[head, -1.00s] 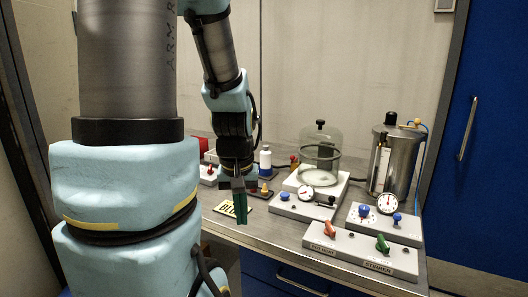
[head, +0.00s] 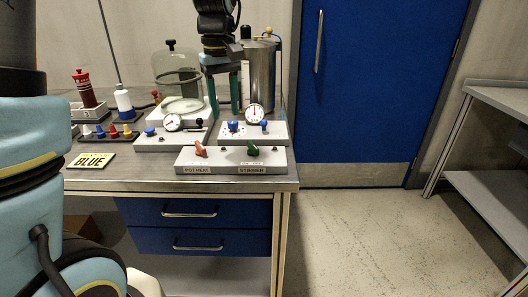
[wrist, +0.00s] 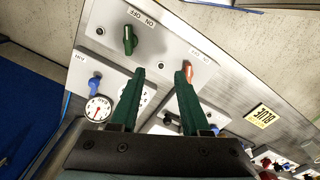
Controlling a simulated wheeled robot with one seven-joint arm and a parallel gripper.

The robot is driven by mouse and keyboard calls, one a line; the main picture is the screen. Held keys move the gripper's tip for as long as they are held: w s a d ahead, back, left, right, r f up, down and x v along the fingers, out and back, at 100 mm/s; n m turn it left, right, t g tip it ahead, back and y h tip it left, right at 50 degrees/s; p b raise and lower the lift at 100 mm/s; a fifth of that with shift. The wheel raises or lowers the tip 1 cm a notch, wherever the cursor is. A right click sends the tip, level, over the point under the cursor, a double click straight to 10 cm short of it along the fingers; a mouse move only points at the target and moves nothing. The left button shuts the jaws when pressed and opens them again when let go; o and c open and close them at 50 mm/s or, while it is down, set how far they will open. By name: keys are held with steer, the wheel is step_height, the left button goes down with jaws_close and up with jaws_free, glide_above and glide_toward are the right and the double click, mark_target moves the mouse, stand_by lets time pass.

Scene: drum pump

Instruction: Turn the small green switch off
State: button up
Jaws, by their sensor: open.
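The small green switch (head: 252,149) sits at the right of a long grey panel (head: 222,161) at the bench's front edge, above a STIRRER label. In the wrist view the green switch (wrist: 129,40) is a short upright lever near ON and OFF marks; which mark it is set to I cannot tell. My gripper (head: 223,114) is open and empty, its two green fingers pointing down over the bench behind the panel. In the wrist view my gripper (wrist: 161,71) has its fingertips apart, below and right of the green switch, not touching it.
An orange switch (head: 200,148) is on the same panel at left. Behind stand a box with a blue knob (head: 233,126) and gauge (head: 254,114), a steel cylinder (head: 262,75) and a glass bell jar (head: 178,80). The floor at right is clear.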

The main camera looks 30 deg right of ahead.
glide_toward(253, 145)
step_height(253, 145, down, 9)
steer(key=shift+d+r, duration=0.15)
stand_by(0.4)
jaws_close()
stand_by(0.5)
